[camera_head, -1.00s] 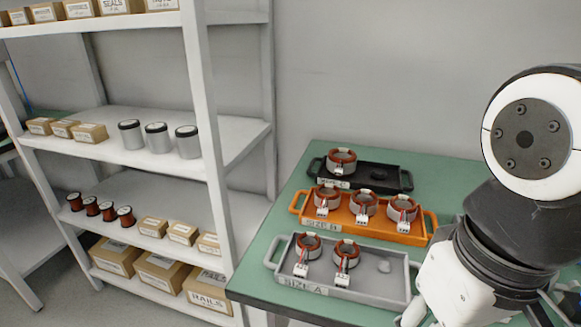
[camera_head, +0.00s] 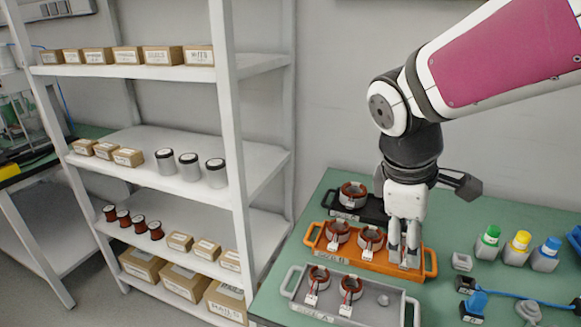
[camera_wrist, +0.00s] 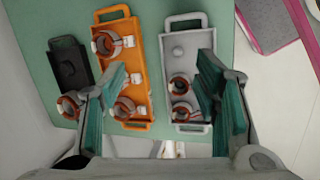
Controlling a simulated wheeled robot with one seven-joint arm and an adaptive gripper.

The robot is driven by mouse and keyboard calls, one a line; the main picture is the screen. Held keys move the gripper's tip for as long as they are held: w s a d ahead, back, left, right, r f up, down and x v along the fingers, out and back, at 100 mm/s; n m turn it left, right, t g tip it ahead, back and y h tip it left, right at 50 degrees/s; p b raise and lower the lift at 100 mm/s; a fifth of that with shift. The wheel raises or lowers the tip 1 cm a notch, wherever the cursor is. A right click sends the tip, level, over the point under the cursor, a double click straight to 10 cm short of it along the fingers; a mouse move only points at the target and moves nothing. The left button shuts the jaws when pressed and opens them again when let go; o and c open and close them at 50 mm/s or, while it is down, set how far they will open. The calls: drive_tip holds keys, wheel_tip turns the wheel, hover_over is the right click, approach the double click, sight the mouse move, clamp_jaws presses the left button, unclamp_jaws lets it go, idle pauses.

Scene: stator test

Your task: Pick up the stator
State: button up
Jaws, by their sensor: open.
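Ring-shaped stators with copper-brown windings and white connectors sit in three trays. The orange tray (camera_head: 318,243) holds a left stator (camera_head: 338,233), a middle stator (camera_head: 371,239) and a right one mostly hidden behind my gripper (camera_head: 403,254). The grey tray (camera_head: 388,320) holds two stators (camera_head: 319,277) (camera_head: 350,287); the black tray (camera_head: 340,214) holds one stator (camera_head: 353,194). My gripper points down over the orange tray's right part, open. In the wrist view, its fingers straddle the gap between the orange tray (camera_wrist: 140,45) and grey tray (camera_wrist: 197,52), with nothing between them.
Bottles with green (camera_head: 487,240), yellow (camera_head: 518,246) and blue (camera_head: 546,252) caps stand right of the trays. Small parts and a blue cable lie near them on the green table (camera_head: 450,215). A white shelf rack (camera_head: 235,130) with boxes and cans stands to the left.

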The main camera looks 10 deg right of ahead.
drive_tip(key=w+n+p, duration=0.7)
drive_tip(key=w+n, duration=0.1)
drive_tip(key=w, duration=0.1)
drive_tip(key=n+t+p, duration=0.1)
drive_tip(key=n+p, duration=0.4)
drive_tip(key=n, duration=0.2)
approach(370, 232)
drive_tip(key=s+f, duration=0.2)
drive_tip(key=shift+t, duration=0.3)
drive_tip(key=shift+p+x, duration=0.35)
drive_tip(key=shift+x, duration=2.65)
drive_tip(key=c, duration=1.1)
drive_tip(key=shift+w+r, duration=0.1)
drive_tip(key=shift+r, duration=0.1)
